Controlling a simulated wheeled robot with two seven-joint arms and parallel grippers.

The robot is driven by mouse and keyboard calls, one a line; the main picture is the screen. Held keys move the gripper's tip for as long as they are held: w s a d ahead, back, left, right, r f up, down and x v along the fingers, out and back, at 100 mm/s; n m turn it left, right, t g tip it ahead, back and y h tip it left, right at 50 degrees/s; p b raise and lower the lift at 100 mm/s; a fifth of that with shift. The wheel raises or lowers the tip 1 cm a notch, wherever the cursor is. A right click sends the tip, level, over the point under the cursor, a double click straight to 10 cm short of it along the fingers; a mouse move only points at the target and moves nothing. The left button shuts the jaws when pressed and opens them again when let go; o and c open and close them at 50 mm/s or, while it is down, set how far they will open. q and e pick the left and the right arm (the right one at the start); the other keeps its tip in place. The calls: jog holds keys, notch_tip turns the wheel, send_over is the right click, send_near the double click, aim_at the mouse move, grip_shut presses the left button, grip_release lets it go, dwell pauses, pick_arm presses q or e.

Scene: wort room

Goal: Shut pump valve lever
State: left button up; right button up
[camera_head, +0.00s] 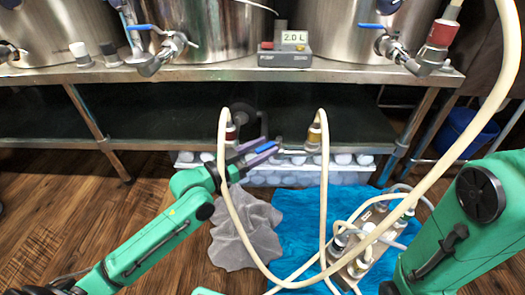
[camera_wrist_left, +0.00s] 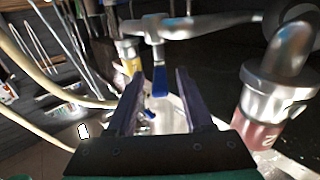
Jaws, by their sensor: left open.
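The pump valve lever (camera_wrist_left: 160,80) is blue and hangs from a silver valve pipe (camera_wrist_left: 190,27) in the left wrist view. In the head view the blue lever (camera_head: 266,147) shows at the tips of my left gripper (camera_head: 258,151), below the metal bench. My left gripper (camera_wrist_left: 157,92) is open, with its dark purple fingers on either side of the lever. A gap shows on both sides, so it does not appear clamped. The pump body is mostly hidden in the shadow under the bench. My right arm is at the right; its gripper is out of view.
Hose couplings with a red band (camera_head: 231,133) and a yellow band (camera_head: 314,136) flank the lever closely. Pale hoses loop in front. A grey cloth (camera_head: 247,232), a blue towel (camera_head: 295,215) and a fittings manifold (camera_head: 365,240) lie on the floor. The steel bench (camera_head: 210,72) overhangs.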

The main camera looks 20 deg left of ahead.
pick_arm(q)
grip_shut()
dwell(1.4)
